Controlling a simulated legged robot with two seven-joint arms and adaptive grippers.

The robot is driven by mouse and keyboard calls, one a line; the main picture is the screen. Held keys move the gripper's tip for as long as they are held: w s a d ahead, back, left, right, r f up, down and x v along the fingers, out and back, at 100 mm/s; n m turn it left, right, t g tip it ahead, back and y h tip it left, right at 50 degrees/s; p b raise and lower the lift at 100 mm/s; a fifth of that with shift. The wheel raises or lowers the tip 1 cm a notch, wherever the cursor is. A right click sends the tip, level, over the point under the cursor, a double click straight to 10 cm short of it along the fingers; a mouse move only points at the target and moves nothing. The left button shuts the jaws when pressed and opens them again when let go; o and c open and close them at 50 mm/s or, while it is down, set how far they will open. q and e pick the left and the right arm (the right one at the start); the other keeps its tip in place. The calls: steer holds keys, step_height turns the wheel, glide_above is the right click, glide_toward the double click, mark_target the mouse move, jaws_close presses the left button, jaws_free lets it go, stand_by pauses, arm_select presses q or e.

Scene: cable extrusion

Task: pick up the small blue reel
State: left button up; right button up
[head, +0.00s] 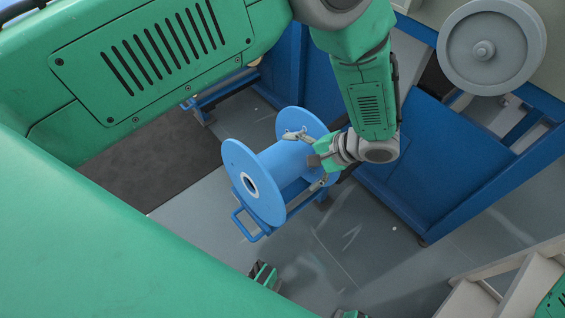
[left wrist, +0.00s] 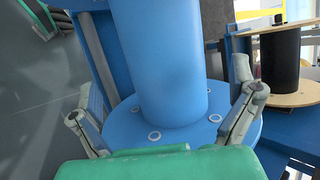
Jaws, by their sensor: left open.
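The small blue reel (head: 262,185) has two round flanges and a thick core, and sits on a blue stand (head: 248,224) in the middle of the head view. My left gripper (head: 308,162) is at the reel's right side, open, with its fingers spread at the core between the flanges. In the left wrist view, the reel's core (left wrist: 158,60) lies between the two spread fingers (left wrist: 165,110), with a flange with small round holes below. The fingers look apart from the core; exact contact is hard to tell.
A blue machine frame (head: 425,190) stands close to the right of the reel. A large grey wheel (head: 492,48) is at upper right. Beige steps (head: 495,295) are at lower right. The grey floor (head: 350,255) in front is mostly clear. The left wrist view shows a black spool (left wrist: 281,60) at right.

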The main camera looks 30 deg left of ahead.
mark_target(292, 163)
arm_select(q)
steer(key=x, duration=0.4)
steer(key=shift+w+b, duration=0.1)
steer(key=shift+b, duration=0.3)
steer(key=b+x, duration=0.1)
steer(key=x, duration=0.2)
steer(key=shift+a+f+b, duration=0.2)
steer(key=shift+f+b, duration=0.1)
steer(key=shift+a+f, duration=0.3)
steer(key=shift+a, duration=0.05)
steer(key=shift+r, duration=0.1)
steer(key=c, duration=1.3)
